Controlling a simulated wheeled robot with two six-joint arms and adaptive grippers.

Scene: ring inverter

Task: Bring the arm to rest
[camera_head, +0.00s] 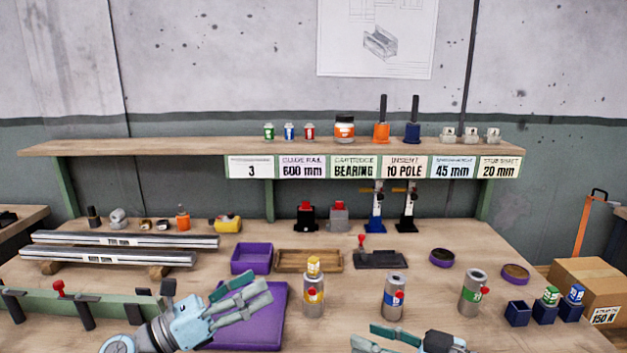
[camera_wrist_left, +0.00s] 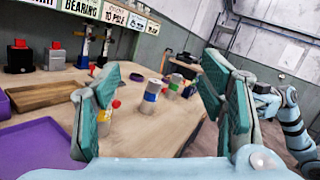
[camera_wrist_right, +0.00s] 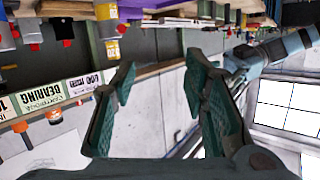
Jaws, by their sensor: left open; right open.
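My left gripper (camera_head: 245,305) is open and empty in the head view, above the purple mat (camera_head: 262,325) at the front left of the bench. In the left wrist view its two green-padded fingers (camera_wrist_left: 165,105) stand wide apart with nothing between them touching the pads. My right gripper (camera_head: 400,343) shows only partly at the bottom edge of the head view. In the right wrist view its fingers (camera_wrist_right: 155,105) are apart and empty, with wall and shelf signs behind them.
Canisters with yellow (camera_head: 314,297), blue (camera_head: 394,298) and green (camera_head: 473,294) labels stand on the bench near the grippers. Rails (camera_head: 120,240) lie at left. Small blue bins (camera_head: 517,313) stand at right.

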